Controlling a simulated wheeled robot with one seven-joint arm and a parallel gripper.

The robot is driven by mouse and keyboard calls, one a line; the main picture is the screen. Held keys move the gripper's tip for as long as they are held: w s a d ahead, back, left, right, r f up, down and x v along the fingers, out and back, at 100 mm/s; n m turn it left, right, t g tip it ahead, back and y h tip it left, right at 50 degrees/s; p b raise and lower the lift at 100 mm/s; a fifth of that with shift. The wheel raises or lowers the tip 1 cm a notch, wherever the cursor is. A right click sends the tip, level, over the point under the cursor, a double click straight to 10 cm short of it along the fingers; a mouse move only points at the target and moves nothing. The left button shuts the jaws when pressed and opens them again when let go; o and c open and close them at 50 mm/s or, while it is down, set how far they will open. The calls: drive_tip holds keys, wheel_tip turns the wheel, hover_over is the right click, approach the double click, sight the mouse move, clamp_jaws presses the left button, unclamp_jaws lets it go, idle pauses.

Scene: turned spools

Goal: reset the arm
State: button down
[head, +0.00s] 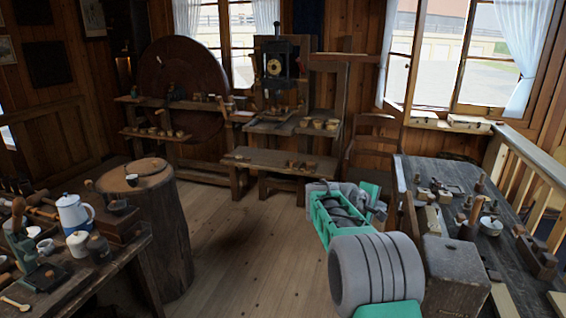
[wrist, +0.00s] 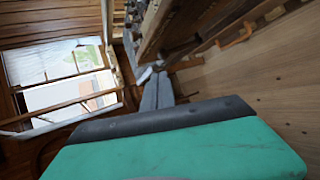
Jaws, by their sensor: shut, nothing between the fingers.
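My arm, green and grey, reaches from the lower right of the head view toward the middle, over the floor just left of the right workbench. In the wrist view my gripper (wrist: 157,78) shows as two dark grey fingers close together, with nothing between them. The green casing of my wrist fills the lower part of that view. In the head view the fingers are mostly hidden behind my arm, and I see no object held.
The right workbench (head: 438,170) carries small wooden tools and stands close beside my arm. A tree-stump block (head: 165,225) and a cluttered table (head: 95,275) are at left. A low bench (head: 255,160) stands at the back. The wooden floor (head: 245,235) between is clear.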

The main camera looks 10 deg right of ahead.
drive_tip(key=s+a+f+m+g+y, duration=0.2)
drive_tip(key=s+a+f+m+y, duration=0.25)
drive_tip(key=f, duration=0.45)
drive_tip(key=s+a+f+m+g+y, duration=0.1)
drive_tip(key=s+a+f+m+g, duration=0.1)
drive_tip(key=s+a+f+m, duration=0.45)
drive_tip(key=s+a+r+n+g+y, duration=0.1)
drive_tip(key=s+a+n+y, duration=0.15)
drive_tip(key=s+a, duration=0.8)
drive_tip(key=s+a+r+n+y, duration=0.1)
drive_tip(key=s+a+y, duration=0.2)
drive_tip(key=s+a, duration=0.75)
wheel_tip(320, 180, up, 7)
drive_tip(key=t, duration=0.3)
drive_tip(key=shift+w+a, duration=0.25)
drive_tip(key=shift+a, duration=0.05)
